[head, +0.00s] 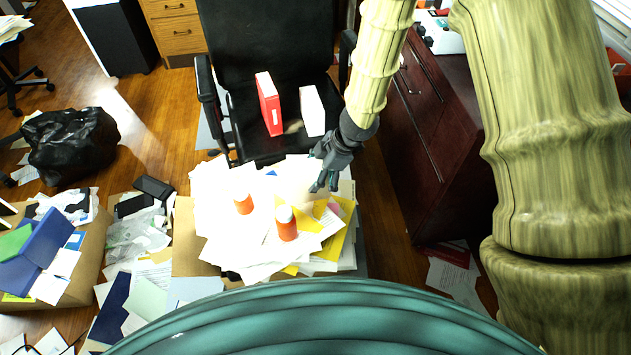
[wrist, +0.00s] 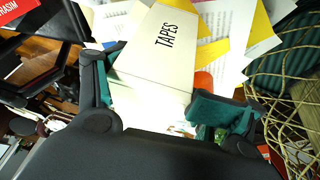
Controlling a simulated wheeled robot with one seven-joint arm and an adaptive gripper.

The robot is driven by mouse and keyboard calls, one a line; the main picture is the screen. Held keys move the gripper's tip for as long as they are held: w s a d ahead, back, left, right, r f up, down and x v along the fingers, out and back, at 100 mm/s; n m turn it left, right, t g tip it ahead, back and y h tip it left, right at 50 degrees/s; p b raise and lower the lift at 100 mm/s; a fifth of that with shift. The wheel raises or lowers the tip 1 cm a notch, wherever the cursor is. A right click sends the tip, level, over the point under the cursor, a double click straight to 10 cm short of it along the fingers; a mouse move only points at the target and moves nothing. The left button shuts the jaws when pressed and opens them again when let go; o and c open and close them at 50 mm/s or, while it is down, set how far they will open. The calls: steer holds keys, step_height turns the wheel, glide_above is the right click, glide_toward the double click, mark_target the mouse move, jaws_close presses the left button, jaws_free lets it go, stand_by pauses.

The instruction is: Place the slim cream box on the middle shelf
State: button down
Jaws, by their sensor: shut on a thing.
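The slim cream box (wrist: 158,58), lettered "TAPES", is between the two fingers of my gripper (wrist: 150,92) in the wrist view. The fingers are shut on its near end and its far end points away over loose papers. In the head view my gripper (head: 322,180) is above the right part of a paper-covered surface. There the held box is hard to tell from the pale papers. I cannot make out a middle shelf in either view.
A red box (head: 268,103) and a white box (head: 312,110) stand on the black office chair (head: 262,50). Two orange bottles, one left (head: 243,203) and one right (head: 287,223), stand among the papers. A dark wood cabinet (head: 430,140) is at the right. Wooden floor shows at the left.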

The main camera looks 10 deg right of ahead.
steer(key=shift+f+b, duration=0.35)
steer(key=shift+f, duration=1.25)
steer(key=shift+f, duration=0.15)
jaws_free()
steer(key=p+v, duration=0.2)
steer(key=v, duration=1)
